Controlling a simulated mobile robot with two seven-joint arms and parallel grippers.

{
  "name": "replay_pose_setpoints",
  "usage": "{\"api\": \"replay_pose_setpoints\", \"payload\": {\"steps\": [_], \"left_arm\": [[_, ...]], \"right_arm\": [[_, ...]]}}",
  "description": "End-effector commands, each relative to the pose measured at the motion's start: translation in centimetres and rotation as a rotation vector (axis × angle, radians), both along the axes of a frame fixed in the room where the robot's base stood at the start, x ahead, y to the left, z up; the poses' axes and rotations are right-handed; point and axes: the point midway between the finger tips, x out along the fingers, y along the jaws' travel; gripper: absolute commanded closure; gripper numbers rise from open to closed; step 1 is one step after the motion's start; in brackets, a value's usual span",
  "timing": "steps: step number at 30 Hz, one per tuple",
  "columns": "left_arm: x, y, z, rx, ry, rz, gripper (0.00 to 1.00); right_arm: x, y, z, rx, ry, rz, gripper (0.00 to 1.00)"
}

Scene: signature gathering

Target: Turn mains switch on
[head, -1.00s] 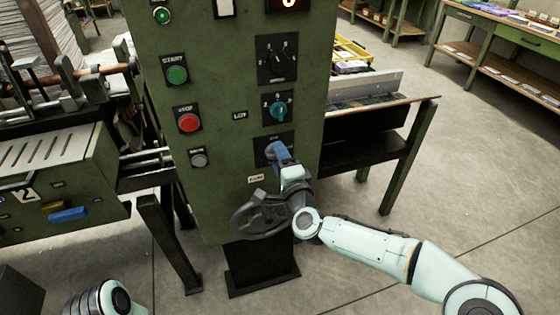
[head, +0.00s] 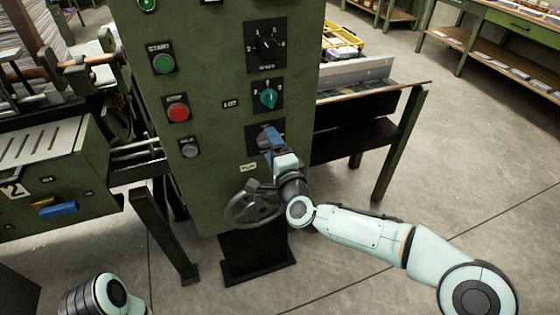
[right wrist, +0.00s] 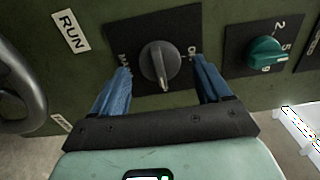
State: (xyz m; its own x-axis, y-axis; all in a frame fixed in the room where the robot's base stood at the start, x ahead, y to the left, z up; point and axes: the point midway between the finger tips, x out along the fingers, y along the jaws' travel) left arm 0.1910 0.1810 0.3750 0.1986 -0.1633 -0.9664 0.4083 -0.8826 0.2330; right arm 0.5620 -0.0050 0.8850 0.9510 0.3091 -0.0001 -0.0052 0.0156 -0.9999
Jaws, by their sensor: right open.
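The mains switch is a grey rotary knob (right wrist: 160,66) on a black plate in the right wrist view. Its ridge runs nearly up and down in that view. Lettering on the plate is partly hidden by my fingers. My right gripper (right wrist: 161,75) is open, with one blue finger on each side of the knob and a gap on both sides. In the head view, my right gripper (head: 268,139) is in front of the plate (head: 279,130) low on the green panel and covers the knob. My left arm shows at the lower left; its gripper is out of view.
A teal knob (head: 268,98) and a black dial (head: 267,45) are above. A green start button (head: 163,63), red stop button (head: 177,112) and grey button (head: 190,148) are to the left. A handwheel (head: 250,206) is just below my right gripper.

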Motion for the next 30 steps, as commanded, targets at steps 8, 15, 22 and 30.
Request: {"api": "replay_pose_setpoints", "payload": {"steps": [8,15,22,30], "left_arm": [[0.7,-0.1,0.7,0.001,-0.024,-0.001,0.22],[2.0,-0.3,2.0,0.003,-0.068,-0.004,0.22],[2.1,-0.6,2.6,0.000,-0.075,-0.007,0.22],[2.1,-0.6,2.7,-0.001,-0.074,-0.008,0.22]], "right_arm": [[-4.7,-1.6,0.1,-0.007,-0.001,-0.001,0.23],[-9.4,-3.1,0.2,-0.006,-0.002,-0.002,0.23],[-11.9,-3.9,0.1,-0.002,-0.002,-0.001,0.23],[-12.2,-4.0,0.0,0.001,-0.001,0.000,0.23]]}}
